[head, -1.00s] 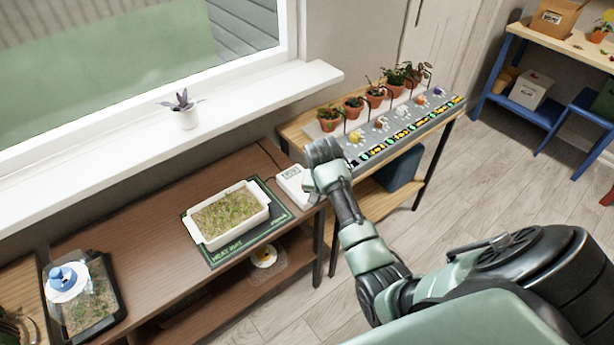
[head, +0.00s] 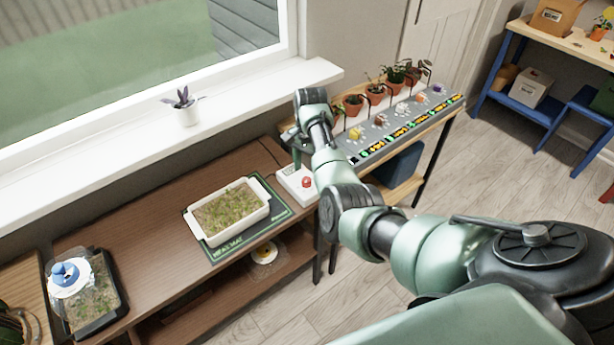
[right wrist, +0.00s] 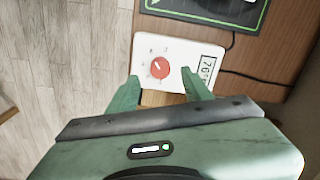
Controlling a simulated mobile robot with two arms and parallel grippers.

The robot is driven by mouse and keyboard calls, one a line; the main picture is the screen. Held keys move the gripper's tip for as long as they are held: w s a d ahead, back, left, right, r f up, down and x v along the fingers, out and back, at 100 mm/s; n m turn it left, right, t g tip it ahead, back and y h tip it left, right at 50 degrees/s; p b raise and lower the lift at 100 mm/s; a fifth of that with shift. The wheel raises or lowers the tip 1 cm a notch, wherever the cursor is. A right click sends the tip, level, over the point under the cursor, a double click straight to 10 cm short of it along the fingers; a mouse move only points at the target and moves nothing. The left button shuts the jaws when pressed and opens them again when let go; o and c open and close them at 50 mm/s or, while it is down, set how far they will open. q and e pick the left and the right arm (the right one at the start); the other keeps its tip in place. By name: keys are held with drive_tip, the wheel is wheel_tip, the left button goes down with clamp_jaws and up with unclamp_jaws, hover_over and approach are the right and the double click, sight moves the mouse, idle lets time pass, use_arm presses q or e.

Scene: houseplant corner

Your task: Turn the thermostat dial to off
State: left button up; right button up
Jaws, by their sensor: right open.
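The thermostat is a white box (head: 291,183) at the right end of the brown bench, with a red dial (head: 306,182) on top. In the right wrist view the white box (right wrist: 182,50) shows a display reading about 76, and the red dial (right wrist: 160,67) has a white pointer line slanting to the upper left. My right gripper (right wrist: 160,76) is open and empty, its fingertips spread to either side of the dial and apart from it. In the head view the right gripper (head: 297,157) hangs near the thermostat's far side. My left gripper is not in view.
A seedling tray (head: 207,239) on a dark heat mat (head: 281,215) stands left of the thermostat. Several potted plants and a grey strip (head: 405,127) line the shelf to the right. A covered tray (head: 93,309) is at far left. A cable runs from the thermostat.

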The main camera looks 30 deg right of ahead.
sight(307, 179)
drive_tip(key=shift+w+f, duration=0.1)
drive_tip(key=shift+f, duration=2)
clamp_jaws()
